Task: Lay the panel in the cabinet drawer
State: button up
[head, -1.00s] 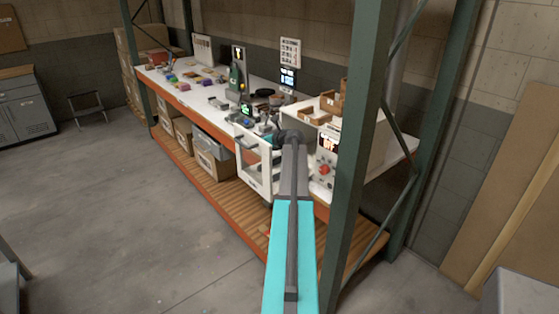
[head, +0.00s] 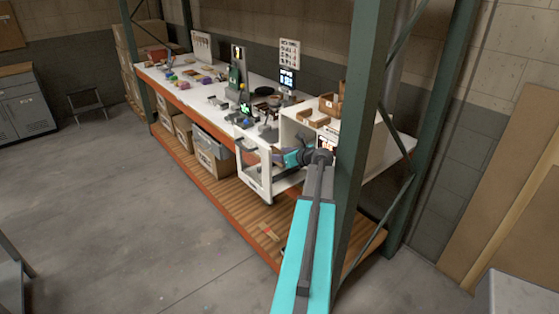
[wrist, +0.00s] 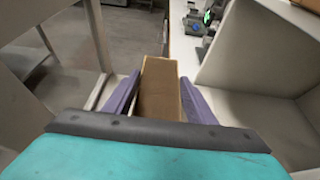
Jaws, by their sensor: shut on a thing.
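The panel is a flat brown piece (wrist: 160,88), held lengthwise between the purple fingers of my gripper (wrist: 158,98) in the wrist view. In the head view my gripper (head: 290,158) is at the open front of the white cabinet (head: 295,128), pointing left toward its open door (head: 253,172). The panel is too small to make out there. In the wrist view a pale cabinet wall (wrist: 250,60) stands on the right and the door frame (wrist: 97,45) on the left. I cannot make out the drawer; my arm covers part of the cabinet front.
A green rack post (head: 362,120) stands close to the right of my arm. The white bench top (head: 205,93) carries several small items and devices. Brown trays (head: 328,104) sit on the cabinet. A small brown piece (head: 268,231) lies on the slatted lower shelf.

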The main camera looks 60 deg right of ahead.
jog(key=shift+s, duration=0.2)
jog(key=shift+f, duration=0.1)
jog(key=shift+f+p, duration=0.75)
jog(key=shift+f, duration=0.9)
jog(key=shift+f, duration=0.15)
jog(key=o, duration=1.1)
jog(key=shift+c, duration=0.2)
jog(key=shift+b+v, duration=1.3)
jog(key=shift+v, duration=2.5)
